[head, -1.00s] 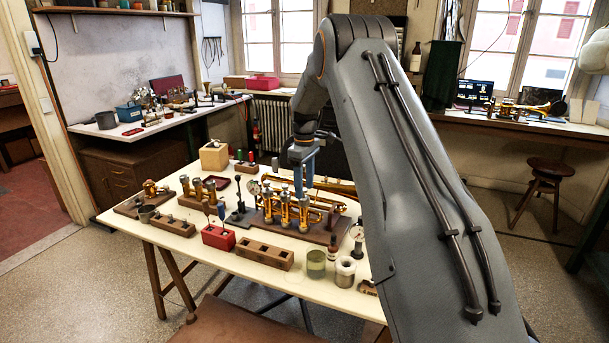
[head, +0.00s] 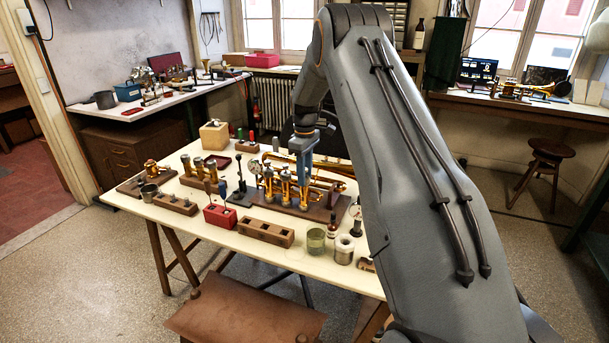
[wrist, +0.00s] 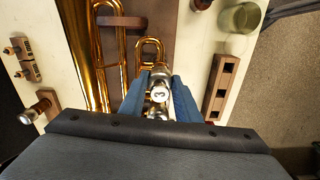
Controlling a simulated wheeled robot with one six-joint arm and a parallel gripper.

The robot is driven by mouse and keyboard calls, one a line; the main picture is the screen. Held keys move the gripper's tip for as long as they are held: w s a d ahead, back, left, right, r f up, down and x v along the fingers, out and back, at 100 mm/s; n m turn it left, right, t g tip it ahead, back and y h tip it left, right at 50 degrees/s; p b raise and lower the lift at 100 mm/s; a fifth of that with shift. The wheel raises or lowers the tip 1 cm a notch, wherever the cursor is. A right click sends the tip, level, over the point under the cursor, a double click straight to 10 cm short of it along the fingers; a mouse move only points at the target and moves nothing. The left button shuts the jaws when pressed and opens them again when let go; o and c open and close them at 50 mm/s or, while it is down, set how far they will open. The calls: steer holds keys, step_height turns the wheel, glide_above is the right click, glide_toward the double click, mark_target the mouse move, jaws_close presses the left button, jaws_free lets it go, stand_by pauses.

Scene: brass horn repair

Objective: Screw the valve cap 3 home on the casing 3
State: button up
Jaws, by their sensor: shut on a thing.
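The valve cap 3 (wrist: 160,96) is a round silver cap with a "3" on its top, in the middle of the wrist view. My gripper (wrist: 160,88) is shut on it, with one blue finger on each side. In the head view my gripper (head: 304,178) points down over the rightmost valve of the brass horn. The casing 3 (head: 303,199) stands upright under the fingers there. The join between cap and casing is hidden by the fingers, so I cannot tell how far the cap is seated.
The horn lies on a brown board (head: 325,212) on the cream table (head: 215,245). A wooden block with square holes (head: 265,233), a red box (head: 220,216) and a glass jar (head: 316,240) stand in front. A black stand (head: 240,190) is close on the left.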

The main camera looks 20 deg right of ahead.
steer(key=shift+o, duration=1.2)
steer(key=c, duration=0.4)
steer(key=shift+m, duration=0.8)
steer(key=o, duration=1.3)
steer(key=shift+c, duration=0.2)
